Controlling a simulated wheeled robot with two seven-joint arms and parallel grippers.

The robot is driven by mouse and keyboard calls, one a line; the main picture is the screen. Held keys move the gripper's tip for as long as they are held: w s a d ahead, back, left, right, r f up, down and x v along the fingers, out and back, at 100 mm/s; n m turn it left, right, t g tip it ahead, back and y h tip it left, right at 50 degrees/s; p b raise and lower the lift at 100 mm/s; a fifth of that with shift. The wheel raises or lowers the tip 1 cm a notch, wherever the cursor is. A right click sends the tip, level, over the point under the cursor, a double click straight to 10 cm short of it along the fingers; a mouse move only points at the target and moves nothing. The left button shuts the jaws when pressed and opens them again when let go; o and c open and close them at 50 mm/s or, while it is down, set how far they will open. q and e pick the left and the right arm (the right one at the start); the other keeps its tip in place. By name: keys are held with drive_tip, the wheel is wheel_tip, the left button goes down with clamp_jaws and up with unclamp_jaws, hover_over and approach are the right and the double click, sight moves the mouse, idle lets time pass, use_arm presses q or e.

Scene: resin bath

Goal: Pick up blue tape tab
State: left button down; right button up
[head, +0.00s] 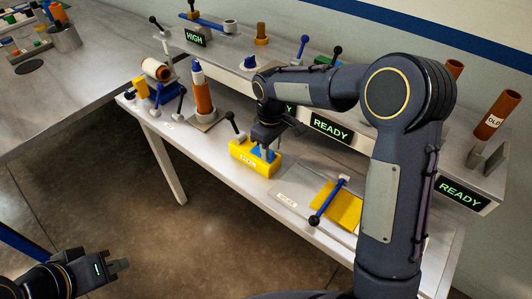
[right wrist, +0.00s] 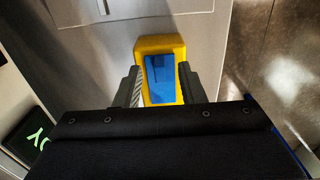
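The blue tape tab (right wrist: 162,82) lies on top of a yellow block (right wrist: 156,45) in the right wrist view. In the head view the blue tab (head: 256,152) and the yellow block (head: 246,158) are on the front bench, partly covered by my right gripper (head: 267,151). My right gripper (right wrist: 158,88) is open, with one finger on each side of the blue tab. A gap shows between the tab and each finger. My left gripper (head: 122,265) is over the floor at the lower left, away from the bench, and its finger gap is not clear.
A yellow plate (head: 338,207) with a blue-handled lever (head: 322,210) lies right of the block. An orange bottle (head: 202,95) and a tape roll holder (head: 157,72) stand to the left. Behind is a raised shelf (head: 225,42) with READY signs (head: 331,128).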

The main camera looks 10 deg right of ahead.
drive_tip(key=c, duration=0.7)
clamp_jaws()
drive_tip(key=shift+r, duration=0.15)
